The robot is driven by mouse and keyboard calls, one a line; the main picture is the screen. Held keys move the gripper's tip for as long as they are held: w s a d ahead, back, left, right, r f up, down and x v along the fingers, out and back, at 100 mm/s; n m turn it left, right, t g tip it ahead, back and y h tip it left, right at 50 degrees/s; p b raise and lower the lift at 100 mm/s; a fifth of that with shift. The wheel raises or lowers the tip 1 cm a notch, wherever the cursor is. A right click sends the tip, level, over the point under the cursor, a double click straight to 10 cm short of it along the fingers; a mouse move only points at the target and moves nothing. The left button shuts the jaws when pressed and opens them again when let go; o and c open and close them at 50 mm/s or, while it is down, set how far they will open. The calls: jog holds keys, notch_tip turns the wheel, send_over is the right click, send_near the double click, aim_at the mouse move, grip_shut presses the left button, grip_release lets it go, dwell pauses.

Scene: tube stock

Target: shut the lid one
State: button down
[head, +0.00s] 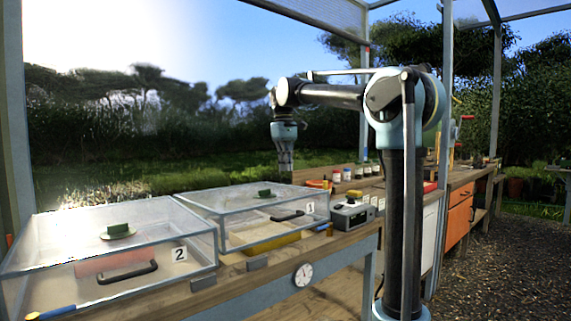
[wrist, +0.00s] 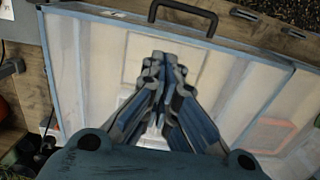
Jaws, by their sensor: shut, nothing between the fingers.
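Two clear-walled boxes stand side by side on the wooden bench. The near left box (head: 40,257) carries a label 2. The farther box (head: 232,209) carries a small label (head: 310,208) that looks like 1, and a black handle (head: 287,216). Its clear top panel looks about level with its rim; I cannot tell whether the lid sits fully down. My gripper (head: 286,166) is shut and empty above the back part of the farther box. In the wrist view my gripper (wrist: 166,62) points down over a pale framed panel, with a black handle (wrist: 184,14) beyond the fingertips.
A grey device (head: 352,214) stands right of the farther box, with small jars (head: 347,174) behind it. A round dial (head: 303,274) is on the bench front. Green blocks (head: 118,229) show at both boxes.

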aim_at(287, 199)
jog(key=f, duration=0.9)
jog(key=shift+s+d+f, duration=0.25)
jog(key=shift+s+f, duration=0.05)
jog(key=shift+f, duration=0.1)
